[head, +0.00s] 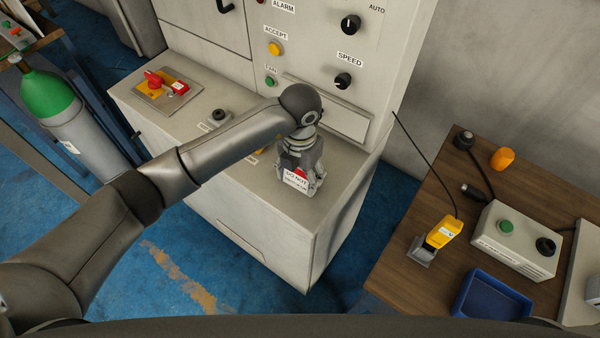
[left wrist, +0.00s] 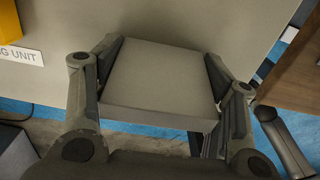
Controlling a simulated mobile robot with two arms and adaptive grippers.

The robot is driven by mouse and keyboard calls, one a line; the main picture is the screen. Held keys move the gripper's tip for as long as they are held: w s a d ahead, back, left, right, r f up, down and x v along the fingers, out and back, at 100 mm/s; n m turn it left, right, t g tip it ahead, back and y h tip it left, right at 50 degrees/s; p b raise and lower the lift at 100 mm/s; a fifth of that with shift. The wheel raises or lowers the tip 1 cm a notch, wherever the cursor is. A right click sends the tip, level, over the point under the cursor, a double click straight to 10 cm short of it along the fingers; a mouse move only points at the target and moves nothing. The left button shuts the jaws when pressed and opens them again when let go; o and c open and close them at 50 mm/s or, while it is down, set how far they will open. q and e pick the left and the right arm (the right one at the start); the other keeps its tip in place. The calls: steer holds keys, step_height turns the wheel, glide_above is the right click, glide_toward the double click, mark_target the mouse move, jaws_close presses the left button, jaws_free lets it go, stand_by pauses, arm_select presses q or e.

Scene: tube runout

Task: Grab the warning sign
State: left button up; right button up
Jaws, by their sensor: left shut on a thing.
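The warning sign (head: 295,181) is a small white plate with a red patch and dark lettering that starts "DO NOT". It is at the front right of the grey cabinet's ledge in the head view. My left gripper (head: 300,188) is shut on it from above, with a finger on either side. In the left wrist view a plain grey block-like face, which I take to be the sign (left wrist: 158,75), sits between the two fingers (left wrist: 160,90). I cannot tell whether the sign touches the ledge. My right gripper is not in view.
The cabinet ledge (head: 255,205) also carries a red switch (head: 154,79) and a black knob (head: 219,116). Buttons and knobs are on the panel above. A wooden table (head: 407,205) at right holds a yellow device (head: 444,231), a control box (head: 514,243) and a blue tray (head: 490,298).

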arm_select(q)
steer(key=shift+c, duration=1)
steer(key=shift+r, duration=0.15)
